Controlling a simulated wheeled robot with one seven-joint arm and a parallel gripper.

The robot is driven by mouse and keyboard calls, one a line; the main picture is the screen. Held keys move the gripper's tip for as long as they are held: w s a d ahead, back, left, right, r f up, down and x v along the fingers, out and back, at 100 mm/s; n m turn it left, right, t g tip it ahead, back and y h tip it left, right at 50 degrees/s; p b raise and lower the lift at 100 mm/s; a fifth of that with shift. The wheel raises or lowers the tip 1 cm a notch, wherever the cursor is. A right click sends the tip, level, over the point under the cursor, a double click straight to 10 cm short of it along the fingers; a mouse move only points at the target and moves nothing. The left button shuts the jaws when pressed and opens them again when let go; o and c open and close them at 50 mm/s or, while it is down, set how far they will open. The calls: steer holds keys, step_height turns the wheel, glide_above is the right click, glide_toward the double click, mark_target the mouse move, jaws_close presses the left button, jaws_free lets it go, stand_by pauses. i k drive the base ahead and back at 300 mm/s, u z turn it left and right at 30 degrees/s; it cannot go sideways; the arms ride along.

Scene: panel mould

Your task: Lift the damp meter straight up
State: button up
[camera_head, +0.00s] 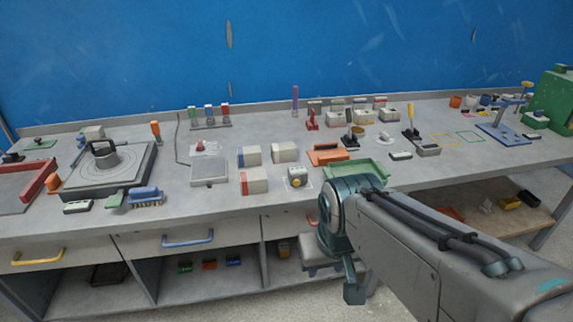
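A small pale device with a round yellow knob or dial (297,180) sits near the front edge of the bench, inside a thin white outline. It is probably the damp meter, but its face is too small to read. My arm comes in from the lower right. Its end, with my gripper (350,285), hangs down in front of the bench's front edge, below and to the right of the device and apart from it. The fingers are not clear, so I cannot see whether they are open or shut.
An orange block (328,154) is behind. A grey plate with a round weight (104,170) is at left. Drawers with handles (188,241) front the bench.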

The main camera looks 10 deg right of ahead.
mark_target(300, 173)
steer(key=u, duration=0.4)
steer(key=i, duration=1.15)
steer(key=z, duration=0.45)
